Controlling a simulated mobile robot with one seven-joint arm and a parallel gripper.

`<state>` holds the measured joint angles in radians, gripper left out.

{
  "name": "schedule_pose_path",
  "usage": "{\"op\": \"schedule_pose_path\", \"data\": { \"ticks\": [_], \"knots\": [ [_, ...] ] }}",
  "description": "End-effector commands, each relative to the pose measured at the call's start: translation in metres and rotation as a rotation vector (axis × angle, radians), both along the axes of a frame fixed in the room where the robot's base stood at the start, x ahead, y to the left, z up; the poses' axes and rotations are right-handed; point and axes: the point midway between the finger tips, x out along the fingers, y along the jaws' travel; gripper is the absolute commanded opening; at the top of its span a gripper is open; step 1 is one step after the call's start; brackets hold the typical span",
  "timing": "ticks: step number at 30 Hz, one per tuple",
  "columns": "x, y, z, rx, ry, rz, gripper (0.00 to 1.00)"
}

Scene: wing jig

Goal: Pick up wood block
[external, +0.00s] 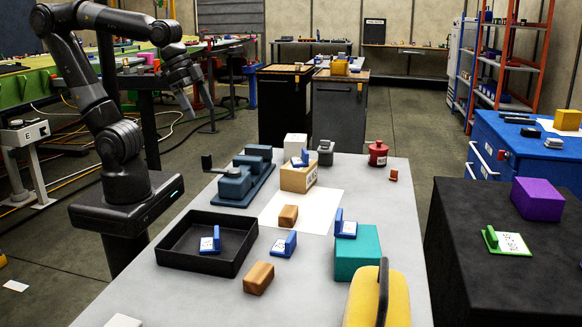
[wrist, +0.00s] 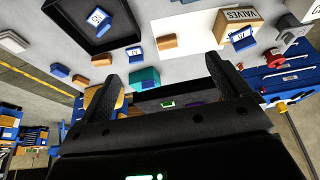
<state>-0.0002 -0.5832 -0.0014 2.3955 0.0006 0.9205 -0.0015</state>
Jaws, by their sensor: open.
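My gripper (external: 198,108) is raised beyond the table's left side, well away from both blocks. In the wrist view its two dark fingers (wrist: 165,72) are spread apart with nothing held between them.
A black tray (external: 172,262) holds a blue sign stand. Blue sign stands (external: 285,244), a teal block (external: 357,252), a yellow bag-like item with a dark handle (external: 362,300), a labelled box (external: 298,177) and a blue vise (external: 235,182) crowd the table.

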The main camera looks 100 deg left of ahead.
Motion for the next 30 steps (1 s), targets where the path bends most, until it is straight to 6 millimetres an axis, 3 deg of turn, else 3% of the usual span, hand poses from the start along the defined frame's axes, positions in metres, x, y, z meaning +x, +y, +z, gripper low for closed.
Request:
{"op": "schedule_pose_path", "data": {
  "ticks": [7,14,23,30],
  "knots": [
    [0.065,-0.001,-0.009,0.001,0.121,0.000,0.94],
    [0.125,-0.001,-0.033,0.001,0.228,0.000,0.94],
    [0.198,-0.002,-0.088,0.001,0.366,0.000,0.94],
    [0.246,-0.003,-0.147,0.000,0.470,-0.001,0.94]
  ]
}}
